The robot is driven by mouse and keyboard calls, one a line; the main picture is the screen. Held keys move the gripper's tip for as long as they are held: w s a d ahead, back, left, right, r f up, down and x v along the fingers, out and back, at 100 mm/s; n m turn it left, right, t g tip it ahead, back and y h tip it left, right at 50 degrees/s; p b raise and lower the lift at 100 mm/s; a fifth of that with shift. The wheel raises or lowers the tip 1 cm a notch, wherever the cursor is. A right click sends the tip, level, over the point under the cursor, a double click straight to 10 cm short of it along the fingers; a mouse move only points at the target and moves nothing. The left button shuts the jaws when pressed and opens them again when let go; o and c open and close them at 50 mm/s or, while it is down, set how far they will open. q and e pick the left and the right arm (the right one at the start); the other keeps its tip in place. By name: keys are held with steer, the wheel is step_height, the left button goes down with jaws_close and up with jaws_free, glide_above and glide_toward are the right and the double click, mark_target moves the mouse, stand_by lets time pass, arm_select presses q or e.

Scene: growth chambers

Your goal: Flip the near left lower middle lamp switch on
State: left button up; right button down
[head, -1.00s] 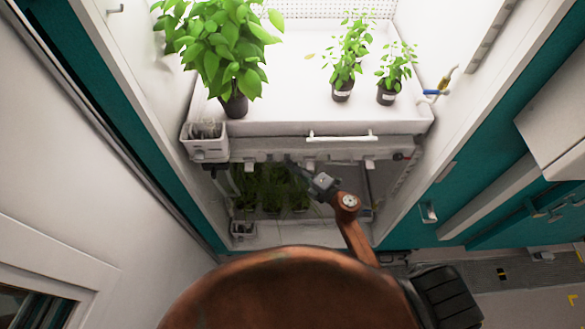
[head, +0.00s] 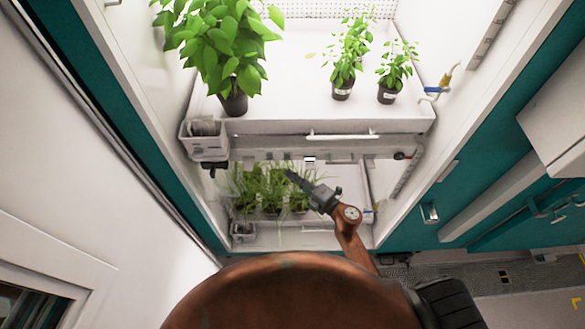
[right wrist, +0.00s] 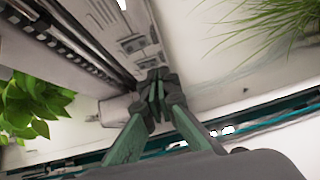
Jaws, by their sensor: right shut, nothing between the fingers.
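A pale front strip (head: 345,157) with small switch-like tabs runs under the upper shelf of the growth chamber. One bright tab (head: 310,160) stands out on it; I cannot tell which tab is the near left lower middle lamp switch or read its position. My right gripper (head: 289,174) is shut and empty, its tip just below the strip, left of that bright tab. In the right wrist view its closed fingers (right wrist: 156,98) are in front of a pale panel with dark markings (right wrist: 138,42). The lower bay is brightly lit. My left gripper is out of view.
Grassy seedlings (head: 262,190) fill the lower bay behind the gripper. A large leafy plant (head: 222,50) and two small potted plants stand on the upper shelf. A white basket (head: 205,146) hangs at the left corner, and a white handle bar (head: 342,136) crosses the shelf front.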

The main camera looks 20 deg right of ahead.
steer(key=b+v, duration=0.2)
steer(key=v, duration=0.7)
steer(key=shift+s+d+f, duration=0.25)
steer(key=shift+d+f, duration=0.15)
steer(key=shift+f, duration=0.3)
